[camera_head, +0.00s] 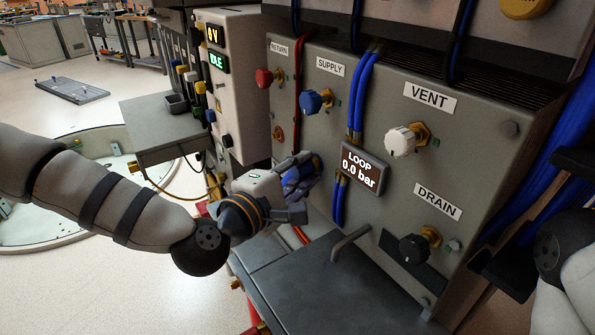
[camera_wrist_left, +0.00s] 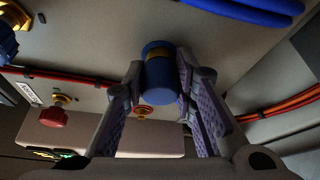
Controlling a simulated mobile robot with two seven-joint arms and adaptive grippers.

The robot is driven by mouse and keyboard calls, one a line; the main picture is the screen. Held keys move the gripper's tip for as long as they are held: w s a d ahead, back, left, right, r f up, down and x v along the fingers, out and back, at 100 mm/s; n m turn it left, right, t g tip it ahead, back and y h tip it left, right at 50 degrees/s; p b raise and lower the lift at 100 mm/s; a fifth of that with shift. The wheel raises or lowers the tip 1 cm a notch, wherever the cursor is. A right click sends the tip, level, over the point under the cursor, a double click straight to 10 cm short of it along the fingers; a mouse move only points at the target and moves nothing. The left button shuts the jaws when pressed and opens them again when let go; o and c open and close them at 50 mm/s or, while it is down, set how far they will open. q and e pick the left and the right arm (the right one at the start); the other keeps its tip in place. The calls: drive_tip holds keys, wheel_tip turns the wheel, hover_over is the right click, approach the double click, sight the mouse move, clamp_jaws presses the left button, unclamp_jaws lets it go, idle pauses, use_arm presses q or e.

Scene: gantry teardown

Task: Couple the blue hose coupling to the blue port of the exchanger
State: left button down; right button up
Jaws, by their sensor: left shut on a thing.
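My left gripper (camera_head: 303,172) is in front of the grey panel, below the SUPPLY label. Its fingers are shut on the blue hose coupling (camera_wrist_left: 158,82), a short blue cylinder with a brass-coloured band, which shows between the fingertips in the left wrist view. In the head view the gripper mostly hides the coupling. The exchanger's panel (camera_head: 385,205) faces me. The blue port is not seen clearly; the gripper and coupling cover the area under the SUPPLY valve. I cannot tell whether the coupling touches the port. My right gripper is out of view.
A blue SUPPLY knob (camera_head: 312,102) sits above the gripper, with a red RETURN knob (camera_head: 264,77) to its left. Blue hoses (camera_head: 361,95) run down beside the LOOP display (camera_head: 362,168), which reads 0.0 bar. White VENT (camera_head: 402,141) and black DRAIN (camera_head: 414,249) knobs protrude at right.

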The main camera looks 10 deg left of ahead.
use_arm(q)
drive_tip(key=c, duration=1.5)
unclamp_jaws()
drive_tip(key=shift+o, duration=1.4)
drive_tip(key=shift+w+d, duration=0.15)
drive_tip(key=v, duration=0.7)
drive_tip(key=s+a+p, duration=0.1)
drive_tip(key=s+a, duration=0.2)
drive_tip(key=shift+s, duration=0.15)
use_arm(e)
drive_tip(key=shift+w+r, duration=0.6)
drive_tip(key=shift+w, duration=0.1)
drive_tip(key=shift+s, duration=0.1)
